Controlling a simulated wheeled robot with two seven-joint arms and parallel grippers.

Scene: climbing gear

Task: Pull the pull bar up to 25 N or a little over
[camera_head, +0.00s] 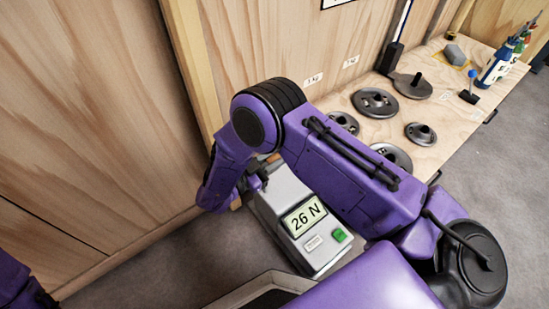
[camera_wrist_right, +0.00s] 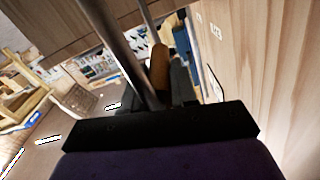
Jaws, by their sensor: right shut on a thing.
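The grey force gauge box (camera_head: 285,190) stands on the floor by the wooden wall. Its display (camera_head: 304,218) reads 26 N. A green button (camera_head: 339,235) is beside the display. My right gripper (camera_head: 257,181) is at the far end of the box, largely hidden by my own arm. In the right wrist view, the right gripper (camera_wrist_right: 168,85) is shut on the brown pull bar (camera_wrist_right: 158,66). Dark metal rods run close by the bar. Most of the pull bar is hidden in the head view. Only part of my left arm shows at the lower left; its gripper is out of view.
A low wooden platform (camera_head: 445,112) at the right carries several dark round weights (camera_head: 375,102), a grey block (camera_head: 455,54) and blue bottles (camera_head: 497,64). The wooden wall (camera_head: 90,110) is close on the left. Grey floor is free at the right.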

